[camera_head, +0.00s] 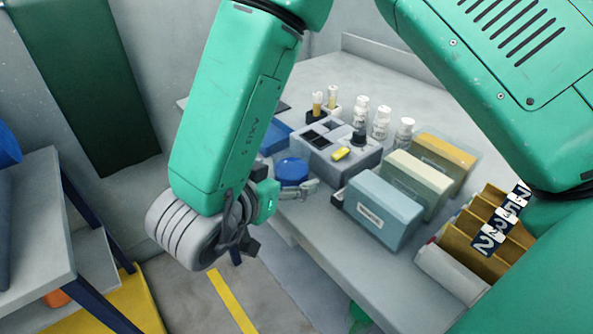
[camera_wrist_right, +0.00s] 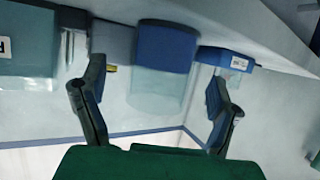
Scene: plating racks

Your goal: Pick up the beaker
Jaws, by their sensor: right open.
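The beaker (camera_head: 291,170) shows a round blue top on the near left part of the grey bench. In the right wrist view the beaker (camera_wrist_right: 165,50) has a blue band and a clear wall. My right gripper (camera_head: 300,187) is at the near side of the beaker, partly hidden by its own wrist. In the right wrist view its two dark fingers (camera_wrist_right: 157,75) are spread apart, empty. The beaker appears in the gap between them, with room on both sides. I cannot tell whether the fingertips reach around it. My left gripper is in neither view.
Brown numbered folders (camera_head: 482,235) stand farther right. The bench front edge is close by.

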